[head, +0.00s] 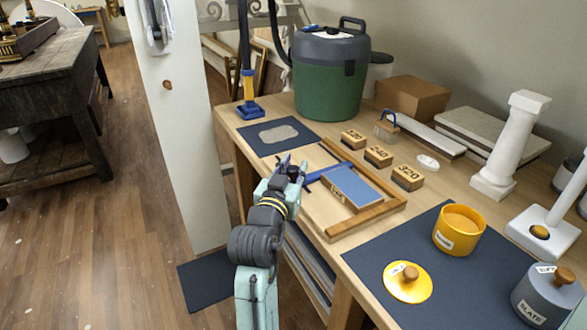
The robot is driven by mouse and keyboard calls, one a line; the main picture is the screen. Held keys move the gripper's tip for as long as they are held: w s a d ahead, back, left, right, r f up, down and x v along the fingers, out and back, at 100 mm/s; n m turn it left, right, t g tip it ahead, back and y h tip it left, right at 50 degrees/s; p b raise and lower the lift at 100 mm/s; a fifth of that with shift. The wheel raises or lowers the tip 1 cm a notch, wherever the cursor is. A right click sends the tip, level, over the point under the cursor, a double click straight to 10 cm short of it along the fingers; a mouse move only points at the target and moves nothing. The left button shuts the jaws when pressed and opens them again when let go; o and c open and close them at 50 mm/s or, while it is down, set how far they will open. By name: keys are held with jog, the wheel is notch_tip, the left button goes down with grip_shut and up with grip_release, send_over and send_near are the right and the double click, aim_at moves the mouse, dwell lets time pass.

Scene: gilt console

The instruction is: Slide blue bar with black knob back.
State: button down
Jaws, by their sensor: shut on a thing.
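The blue bar (328,172) lies across a light wooden frame (362,219) on the bench. Its left end reaches the frame's near-left side, where my gripper (293,169) is. My gripper is shut on the bar's black knob, which is mostly hidden by the dark fingers. A wooden block with a blue top (354,187) lies inside the frame, just in front of the bar and close to it. I cannot tell whether the two touch.
Blocks marked 120, 240 and 320 (408,178) stand right of the frame. A dark mat with a pale patch (279,135) and a green bucket vacuum (330,88) are behind. A yellow pot (459,230) and its lid (407,284) are in front. A white post (175,120) stands left.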

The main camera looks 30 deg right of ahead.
jog(key=w, duration=0.4)
jog(key=w+b, duration=0.1)
jog(key=w, duration=0.3)
jog(key=w+b, duration=0.1)
jog(key=w, duration=0.3)
jog(key=shift+w+d, duration=0.2)
jog(key=shift+d, duration=0.15)
jog(key=shift+w+r, duration=0.15)
jog(key=c, duration=1.4)
grip_release()
jog(key=shift+w, duration=0.1)
jog(key=shift+c, duration=0.2)
jog(key=shift+o, duration=0.7)
jog(key=v, duration=1.2)
